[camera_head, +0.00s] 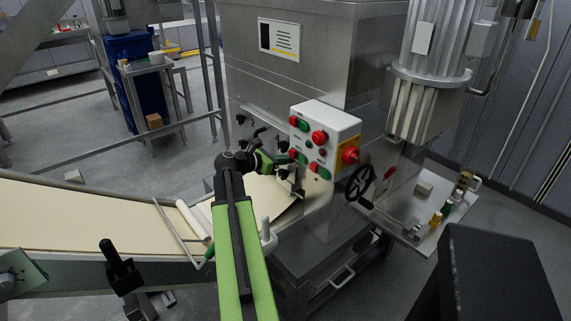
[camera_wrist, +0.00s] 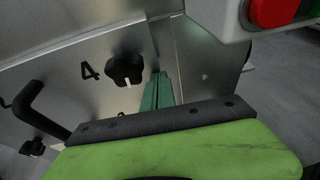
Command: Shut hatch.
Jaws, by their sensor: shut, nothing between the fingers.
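My gripper (camera_head: 286,158) is at the steel front of the pasta machine, just below and left of the control box. In the wrist view its narrow green fingers (camera_wrist: 158,92) are together and empty, pointing at the steel. A black star knob (camera_wrist: 125,69) is close to the left of the fingertips, beside a black number 4. A bent black handle (camera_wrist: 42,108) is farther left. The hatch seems to be the steel panel (camera_wrist: 70,72) around these parts. My arm and gripper hide part of it, and I cannot tell whether it is fully closed. Contact with the fingers is unclear.
The white control box (camera_head: 325,140) with red and green buttons is close to the gripper. A black handwheel (camera_head: 360,184) is at its lower right. A conveyor with a pasta sheet (camera_head: 90,222) runs in from the left. A side shelf (camera_head: 428,203) holds small parts.

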